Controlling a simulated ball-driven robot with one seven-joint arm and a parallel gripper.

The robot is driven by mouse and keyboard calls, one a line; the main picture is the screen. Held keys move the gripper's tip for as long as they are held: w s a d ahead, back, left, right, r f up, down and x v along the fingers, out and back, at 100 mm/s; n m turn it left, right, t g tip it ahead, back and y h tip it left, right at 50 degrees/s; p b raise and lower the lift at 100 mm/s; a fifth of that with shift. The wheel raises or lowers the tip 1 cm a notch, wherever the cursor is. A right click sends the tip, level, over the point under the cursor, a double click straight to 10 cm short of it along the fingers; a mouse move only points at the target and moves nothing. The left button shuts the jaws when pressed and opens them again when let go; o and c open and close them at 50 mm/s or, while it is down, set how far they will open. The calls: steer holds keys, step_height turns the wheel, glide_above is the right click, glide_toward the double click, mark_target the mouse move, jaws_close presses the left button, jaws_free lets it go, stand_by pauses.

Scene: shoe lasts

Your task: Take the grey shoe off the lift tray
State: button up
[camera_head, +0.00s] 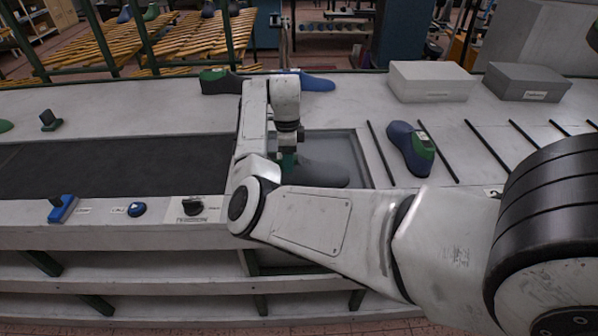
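The grey shoe (325,174) lies on the lift tray (343,143), a grey recessed panel in the bench beside the dark belt. Its toe points right. A green part shows at its left end, below my gripper. My gripper (289,153) is over that left end, pointing down. My arm and the gripper's small size in view hide the fingers, so I cannot tell whether they are open, shut or touching the shoe. My arm also hides the tray's left and near parts.
A blue-and-green shoe last (411,148) lies right of the tray among black divider strips (380,153). A green last (221,81) and a blue one (318,84) lie behind. Two boxes (431,82) (526,82) stand at back right. The dark belt (110,166) is clear.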

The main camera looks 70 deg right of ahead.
jaws_close()
steer(key=shift+r, duration=0.3)
stand_by(0.5)
